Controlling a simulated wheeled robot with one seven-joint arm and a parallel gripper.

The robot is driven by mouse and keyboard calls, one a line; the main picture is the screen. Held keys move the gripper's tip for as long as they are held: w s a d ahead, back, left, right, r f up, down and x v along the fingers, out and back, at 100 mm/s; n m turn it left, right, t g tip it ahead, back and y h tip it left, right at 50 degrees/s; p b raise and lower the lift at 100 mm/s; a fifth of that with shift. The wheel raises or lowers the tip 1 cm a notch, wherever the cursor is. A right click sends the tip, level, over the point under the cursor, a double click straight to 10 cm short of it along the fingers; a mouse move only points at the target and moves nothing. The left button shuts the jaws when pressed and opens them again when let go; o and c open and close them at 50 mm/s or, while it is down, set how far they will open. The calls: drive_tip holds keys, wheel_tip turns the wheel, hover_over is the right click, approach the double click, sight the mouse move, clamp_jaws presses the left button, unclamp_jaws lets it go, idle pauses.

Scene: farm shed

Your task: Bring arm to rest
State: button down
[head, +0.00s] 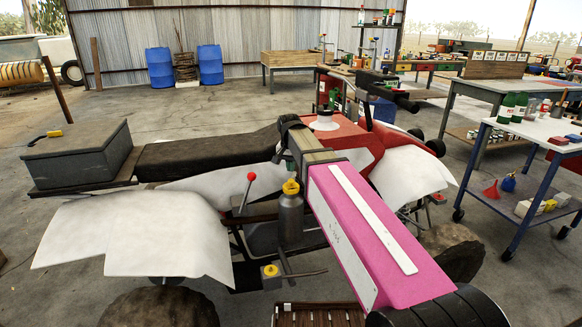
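My pink arm (372,240) reaches from the bottom right up toward the middle of the head view, over a quad bike with a red body (345,135), a long dark seat (210,152) and white fenders (135,232). The arm's far end meets a grey section and a dark shape near the handlebar. I cannot make out my gripper's fingers there, nor whether they hold anything. A grey bottle with a yellow cap (290,215) stands upright on the quad bike, left of the arm.
A lever with a red knob (250,177) rises beside the seat. A grey box (80,155) sits on the rear rack. A blue-framed cart (541,136) with green bottles (507,108) stands at right. Concrete floor is open at left, before two blue barrels (160,68).

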sight(291, 180)
drive_tip(key=shift+f, duration=1.95)
idle(0.3)
drive_tip(key=shift+r, duration=3.55)
drive_tip(key=s+d+f+n, duration=0.1)
drive_tip(key=s+d+f, duration=0.5)
drive_tip(key=f, duration=0.2)
drive_tip(key=s+d+f+n+g, duration=0.1)
drive_tip(key=s+d+f, duration=0.5)
drive_tip(key=f, duration=0.3)
drive_tip(key=s+d+f+n, duration=0.1)
drive_tip(key=s+d+f, duration=0.5)
drive_tip(key=f, duration=0.3)
drive_tip(key=shift+s+d+n, duration=0.25)
drive_tip(key=shift+d+n, duration=0.05)
drive_tip(key=shift+d, duration=0.25)
drive_tip(key=c, duration=1.8)
unclamp_jaws()
drive_tip(key=shift+f, duration=0.1)
